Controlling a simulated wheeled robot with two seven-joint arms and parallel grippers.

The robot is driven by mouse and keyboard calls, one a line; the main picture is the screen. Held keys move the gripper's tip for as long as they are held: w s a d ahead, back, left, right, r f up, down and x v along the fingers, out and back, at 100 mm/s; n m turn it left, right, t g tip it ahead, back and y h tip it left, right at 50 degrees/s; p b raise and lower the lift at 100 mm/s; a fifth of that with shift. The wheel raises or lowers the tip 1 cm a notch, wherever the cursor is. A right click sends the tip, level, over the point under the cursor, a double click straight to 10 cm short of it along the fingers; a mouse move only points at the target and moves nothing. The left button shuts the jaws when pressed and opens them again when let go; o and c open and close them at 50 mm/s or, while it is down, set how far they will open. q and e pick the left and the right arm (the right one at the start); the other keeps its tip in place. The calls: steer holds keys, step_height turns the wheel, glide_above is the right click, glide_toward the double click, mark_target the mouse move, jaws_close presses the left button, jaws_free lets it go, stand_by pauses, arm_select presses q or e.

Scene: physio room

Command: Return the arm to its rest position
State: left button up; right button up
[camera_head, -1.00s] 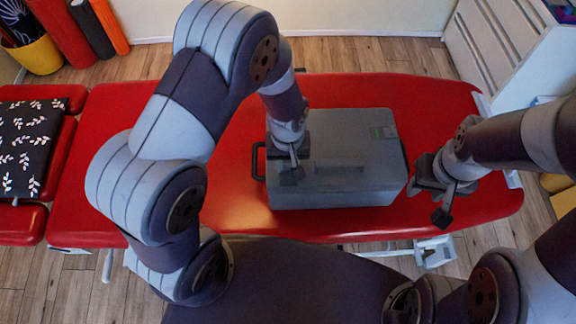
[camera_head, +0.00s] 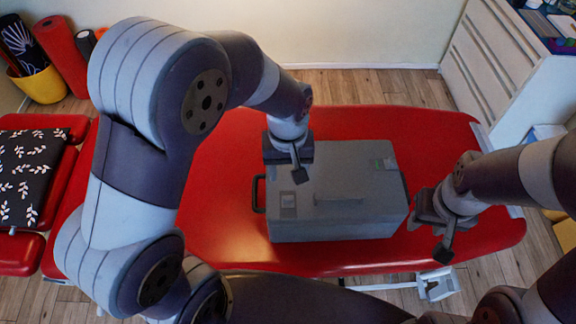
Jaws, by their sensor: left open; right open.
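My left gripper (camera_head: 298,172) is open, over the back left part of a grey case (camera_head: 345,218). No object shows between its fingers, and I cannot tell its height above the lid. My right gripper (camera_head: 440,240) is open and empty, just right of the case's right side. The case is closed and stands on a red treatment table (camera_head: 225,220). My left arm covers part of the table on the left.
A black leaf-patterned cloth (camera_head: 28,170) lies on the table's left end. A yellow bin (camera_head: 42,85) with rolled mats stands at the back left. A white cabinet (camera_head: 500,60) stands at the back right. The red surface behind the case is clear.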

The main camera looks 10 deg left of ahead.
arm_select(q)
steer(key=shift+r, duration=0.7)
steer(key=s+a+m+t, duration=0.1)
steer(key=s+a+m, duration=0.2)
steer(key=s+a, duration=0.3)
steer(key=shift+s+a, duration=0.15)
steer(key=shift+a, duration=0.85)
